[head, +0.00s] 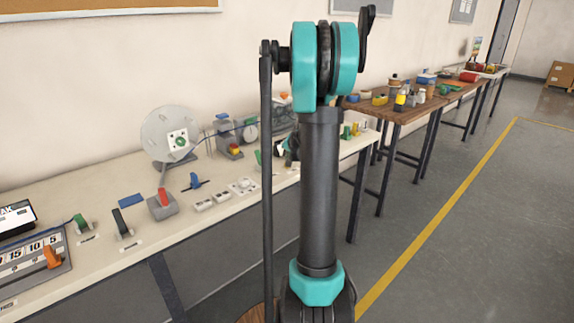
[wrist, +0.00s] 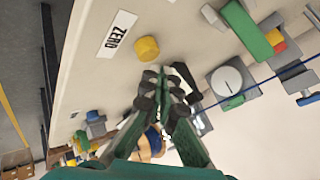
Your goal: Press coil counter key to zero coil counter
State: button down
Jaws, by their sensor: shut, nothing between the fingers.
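The coil counter key looks to be the round yellow button (wrist: 146,49) on the cream bench top in the wrist view. A white label reading ZERO (wrist: 119,34) lies beside it. My gripper (wrist: 166,84) is shut and empty, its fingertips showing just below the yellow button in the picture. A gap shows between the tips and the button; how high the tips are above the bench I cannot tell. In the head view my arm hides most of the gripper and the part of the bench around it, and I cannot pick out the button there for sure.
A round dial gauge (wrist: 231,81) and a green block (wrist: 246,27) stand to the right in the wrist view. A blue cord runs past the gauge.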

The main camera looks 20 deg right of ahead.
jog(key=shift+f, duration=0.1)
jog(key=shift+f, duration=0.35)
jog(key=shift+f, duration=0.5)
dwell(0.7)
jog(key=shift+r, duration=0.95)
jog(key=shift+r, duration=2.5)
